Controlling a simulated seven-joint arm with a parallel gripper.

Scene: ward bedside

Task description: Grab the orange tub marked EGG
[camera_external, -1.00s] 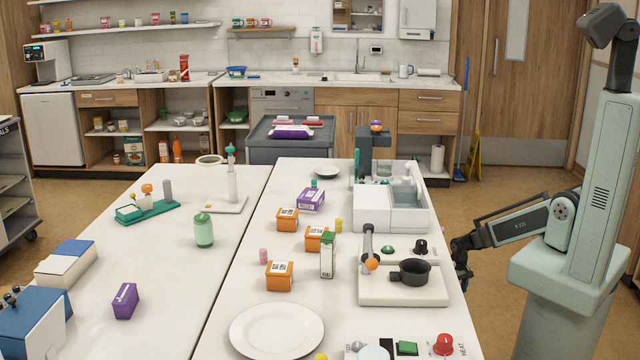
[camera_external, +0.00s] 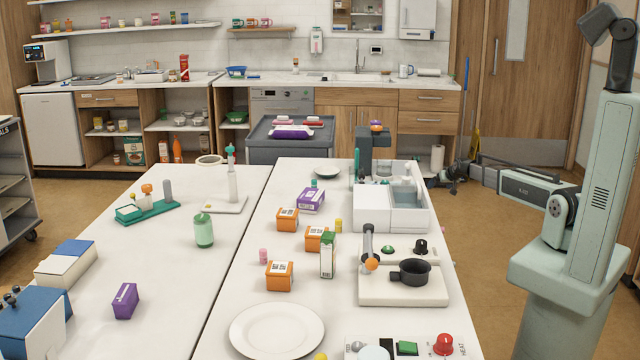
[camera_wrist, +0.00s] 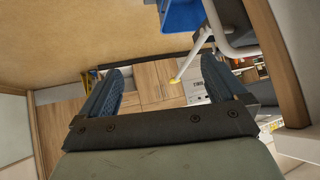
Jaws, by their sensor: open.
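Three orange tubs with white labels stand on the right-hand white table in the external view: a near one (camera_external: 279,276), a middle one (camera_external: 315,239) and a far one (camera_external: 287,219). The label print is too small to read, so I cannot tell which is marked EGG. My gripper (camera_external: 449,180) is off the table's right side, beyond the far right corner and apart from all the tubs. In the wrist view my gripper (camera_wrist: 165,78) has its two fingers spread with nothing between them. No orange tub shows in the wrist view.
A green-and-white carton (camera_external: 327,256) stands close to the near and middle tubs. A purple tub (camera_external: 311,200) is behind them. A burner unit with a black pot (camera_external: 411,272) lies between the tubs and my arm. A white plate (camera_external: 277,330) is in front.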

